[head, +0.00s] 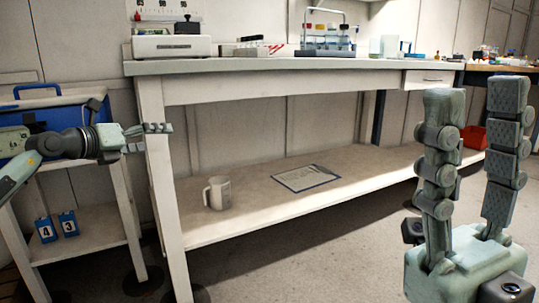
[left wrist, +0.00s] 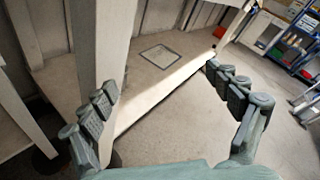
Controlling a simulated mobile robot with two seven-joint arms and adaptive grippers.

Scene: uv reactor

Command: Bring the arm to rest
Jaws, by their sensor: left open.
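My left arm comes in from the left in the head view, and its gripper (head: 152,136) points right, in front of the left leg of the workbench. It is open and empty; its two fingers stand well apart in the left wrist view (left wrist: 163,82), with the floor and bench leg beyond. My right gripper (head: 477,95) stands large at the right of the head view, its fingers pointing up, apart and empty. Whether the left gripper touches the bench leg cannot be told.
The workbench (head: 250,66) carries a white device (head: 172,46) and a tube rack (head: 327,42). Its lower shelf (head: 250,215) holds a mug (head: 217,193) and clipboard (head: 307,178). A blue case (head: 62,112) sits on a side stand at left. The floor in front is clear.

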